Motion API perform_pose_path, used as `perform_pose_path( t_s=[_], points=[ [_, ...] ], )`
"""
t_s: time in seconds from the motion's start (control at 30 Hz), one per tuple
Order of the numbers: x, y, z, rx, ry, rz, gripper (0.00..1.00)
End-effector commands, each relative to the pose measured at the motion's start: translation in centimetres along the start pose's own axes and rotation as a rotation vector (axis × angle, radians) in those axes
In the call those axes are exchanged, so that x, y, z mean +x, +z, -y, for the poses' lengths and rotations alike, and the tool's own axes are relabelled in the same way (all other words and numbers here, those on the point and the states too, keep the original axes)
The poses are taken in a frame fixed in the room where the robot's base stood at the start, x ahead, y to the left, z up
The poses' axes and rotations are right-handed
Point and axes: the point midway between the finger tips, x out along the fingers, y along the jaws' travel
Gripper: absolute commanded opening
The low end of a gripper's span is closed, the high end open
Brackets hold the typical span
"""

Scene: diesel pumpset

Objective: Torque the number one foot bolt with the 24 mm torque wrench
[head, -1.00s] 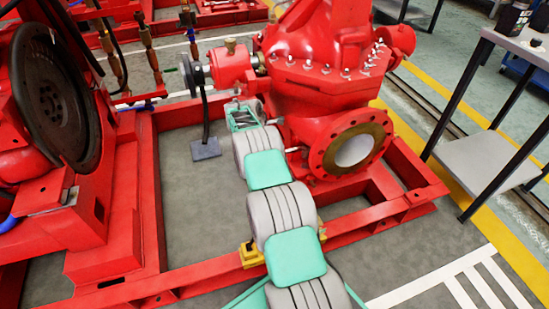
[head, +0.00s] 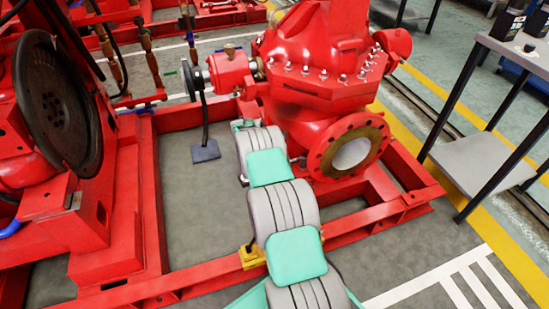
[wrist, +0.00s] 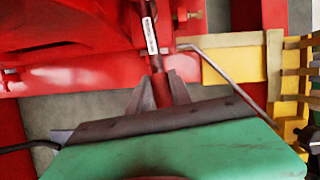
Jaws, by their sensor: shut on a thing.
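My gripper (wrist: 158,92) is shut on the torque wrench (wrist: 150,38), whose reddish grip sits between the grey fingers. The wrench's silver section with small print points up and away in the wrist view, over red metal. Its far end and socket cannot be made out. In the head view my arm reaches toward the red pump (head: 320,90) and hides the gripper and the wrench. The number one foot bolt cannot be picked out for certain in either view.
A yellow block (wrist: 243,62) with a thin grey bar beside it is close right of the gripper. Red base-frame rails (head: 290,252) surround the pump. A dark flywheel (head: 60,105) stands left. A grey side table (head: 485,160) stands right.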

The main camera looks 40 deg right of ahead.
Motion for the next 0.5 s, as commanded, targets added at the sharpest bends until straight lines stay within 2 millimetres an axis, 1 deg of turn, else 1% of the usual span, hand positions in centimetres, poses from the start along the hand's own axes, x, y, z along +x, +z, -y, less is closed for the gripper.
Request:
perform_pose_path(
  t_s=[0.03,0.27,0.5],
  points=[
    [-0.9,0.4,0.2,-0.019,0.011,0.001,0.0],
    [-0.8,0.5,1.9,-0.13,0.055,0.0,0.0],
    [-0.6,1.1,4.2,-0.287,0.118,0.0,0.0]
  ],
)
